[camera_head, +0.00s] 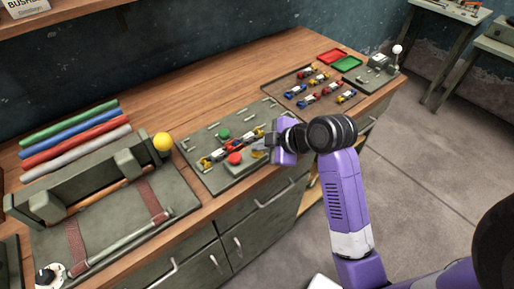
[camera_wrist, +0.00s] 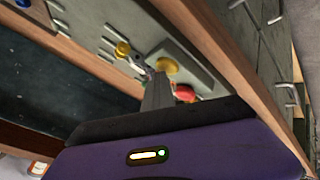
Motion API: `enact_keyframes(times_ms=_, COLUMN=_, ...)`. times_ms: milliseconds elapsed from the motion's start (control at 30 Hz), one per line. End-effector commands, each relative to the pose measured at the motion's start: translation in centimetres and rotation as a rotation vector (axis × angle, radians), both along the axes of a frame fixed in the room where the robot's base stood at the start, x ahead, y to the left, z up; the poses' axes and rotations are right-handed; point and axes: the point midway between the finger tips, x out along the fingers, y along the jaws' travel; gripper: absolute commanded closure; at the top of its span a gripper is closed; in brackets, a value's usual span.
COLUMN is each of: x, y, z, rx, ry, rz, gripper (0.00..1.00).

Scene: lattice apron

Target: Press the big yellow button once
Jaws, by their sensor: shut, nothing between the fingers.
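The yellow button (camera_head: 257,154) is on the grey-green panel (camera_head: 205,181), partly hidden by my gripper in the head view. In the wrist view the yellow button (camera_wrist: 167,66) shows as a wide disc just beyond my fingertips. My gripper (camera_head: 264,147) is shut and empty, close over the panel by the button. Its fingers (camera_wrist: 158,80) point toward the button in the wrist view; I cannot tell whether they touch it.
A red button (camera_head: 235,158) and a green button (camera_head: 223,134) sit on the same panel, with a row of coloured connectors between them. A yellow ball (camera_head: 162,141) stands at the left rack. A parts tray (camera_head: 291,96) lies behind to the right.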

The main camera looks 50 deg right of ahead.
Motion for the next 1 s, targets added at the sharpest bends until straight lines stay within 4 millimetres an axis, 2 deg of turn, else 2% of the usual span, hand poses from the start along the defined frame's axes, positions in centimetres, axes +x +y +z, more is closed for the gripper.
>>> enact_keyframes(times_ms=167, x=-0.1, y=0.0, z=0.2, rx=0.002, ry=0.006, rz=-0.001, gripper=1.00)
enact_keyframes(times_ms=600, x=-0.1, y=0.0, z=2.6, rx=0.001, ry=0.003, rz=0.000, gripper=1.00)
enact_keyframes(times_ms=1000, x=0.0, y=0.0, z=2.7, rx=0.001, ry=0.001, rz=-0.001, gripper=1.00)
